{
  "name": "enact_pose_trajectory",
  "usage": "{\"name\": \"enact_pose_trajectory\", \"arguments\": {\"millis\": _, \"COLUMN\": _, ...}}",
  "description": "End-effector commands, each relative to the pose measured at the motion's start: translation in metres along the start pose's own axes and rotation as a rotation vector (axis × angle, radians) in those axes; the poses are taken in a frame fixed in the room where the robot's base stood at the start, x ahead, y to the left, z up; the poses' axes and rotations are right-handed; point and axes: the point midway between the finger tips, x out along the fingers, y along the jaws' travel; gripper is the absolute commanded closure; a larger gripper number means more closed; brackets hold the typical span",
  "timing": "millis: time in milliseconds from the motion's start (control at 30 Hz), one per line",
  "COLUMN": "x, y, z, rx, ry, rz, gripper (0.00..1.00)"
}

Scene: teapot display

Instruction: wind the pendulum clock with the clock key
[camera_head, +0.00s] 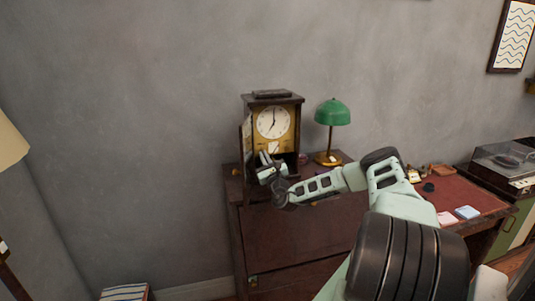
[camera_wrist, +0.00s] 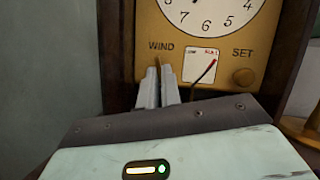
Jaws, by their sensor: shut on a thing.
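The pendulum clock (camera_head: 273,122) stands upright on a dark wooden cabinet, its door (camera_head: 246,139) swung open to the left. In the wrist view its brass front (camera_wrist: 225,76) carries the words WIND and SET, a small white gauge (camera_wrist: 199,58) and a round knob (camera_wrist: 243,77) under SET. The gauge's needle points up and right to a red mark. My gripper (camera_wrist: 158,76) is just below WIND, close to the front, and shut on a thin brownish piece, seemingly the clock key (camera_wrist: 158,66). The fingers mostly hide it; I cannot tell whether it sits in a winding hole.
A green lamp (camera_head: 332,113) stands right of the clock, its brass base close by. The cabinet (camera_head: 290,234) fronts the grey wall. A red-topped desk (camera_head: 463,196) with small items and a record player (camera_head: 505,160) are further right.

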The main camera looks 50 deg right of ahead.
Motion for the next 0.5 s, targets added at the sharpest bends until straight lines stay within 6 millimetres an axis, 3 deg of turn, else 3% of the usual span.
{"name": "enact_pose_trajectory", "arguments": {"millis": 500, "x": 0.0027, "y": -0.0029, "z": 0.0031, "rx": 0.111, "ry": -0.008, "rz": -0.056, "gripper": 1.0}}
